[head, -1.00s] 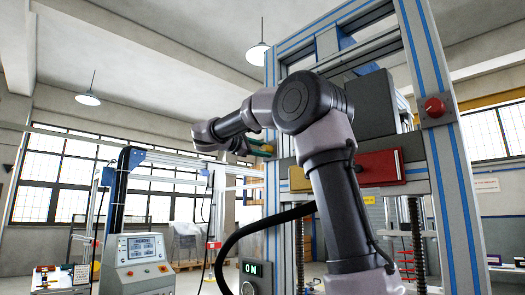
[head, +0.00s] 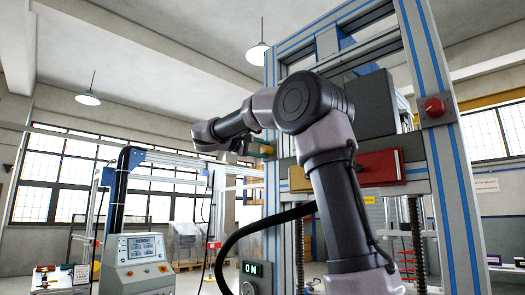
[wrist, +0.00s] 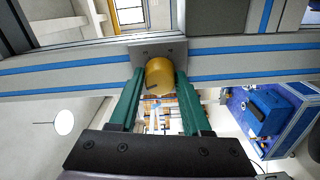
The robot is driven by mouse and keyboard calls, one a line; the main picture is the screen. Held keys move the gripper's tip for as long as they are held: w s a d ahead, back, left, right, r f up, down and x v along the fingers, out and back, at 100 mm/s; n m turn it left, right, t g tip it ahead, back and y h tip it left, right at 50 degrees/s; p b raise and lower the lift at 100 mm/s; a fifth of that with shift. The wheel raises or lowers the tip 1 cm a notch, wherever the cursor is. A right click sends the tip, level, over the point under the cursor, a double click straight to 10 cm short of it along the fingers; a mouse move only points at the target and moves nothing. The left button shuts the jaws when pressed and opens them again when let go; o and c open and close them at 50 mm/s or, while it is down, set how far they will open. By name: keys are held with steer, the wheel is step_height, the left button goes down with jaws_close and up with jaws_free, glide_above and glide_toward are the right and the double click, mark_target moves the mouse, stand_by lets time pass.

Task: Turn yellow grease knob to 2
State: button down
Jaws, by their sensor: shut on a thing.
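The yellow knob (wrist: 160,78) sticks out from a grey plate on a blue-striped aluminium profile in the wrist view. It carries a dark mark near its lower edge. In the head view the knob (head: 267,150) shows small at the post's left edge, beyond my wrist. My gripper (wrist: 161,82) has its green fingers on the left and right sides of the knob and is shut on it. In the head view my gripper (head: 245,148) is partly hidden by my own wrist. I cannot read a number scale around the knob.
A large test frame (head: 446,160) with a red knob (head: 434,107) stands at the right. A red block (head: 380,167) sits on it behind my arm. A control console (head: 140,262) stands at the lower left. A blue cabinet (wrist: 270,115) shows in the wrist view.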

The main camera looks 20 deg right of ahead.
steer(key=shift+m, duration=1.7)
steer(key=shift+f+m, duration=0.1)
steer(key=shift+m, duration=0.2)
steer(key=shift+c, duration=1.8)
jaws_free()
steer(key=v, duration=1.1)
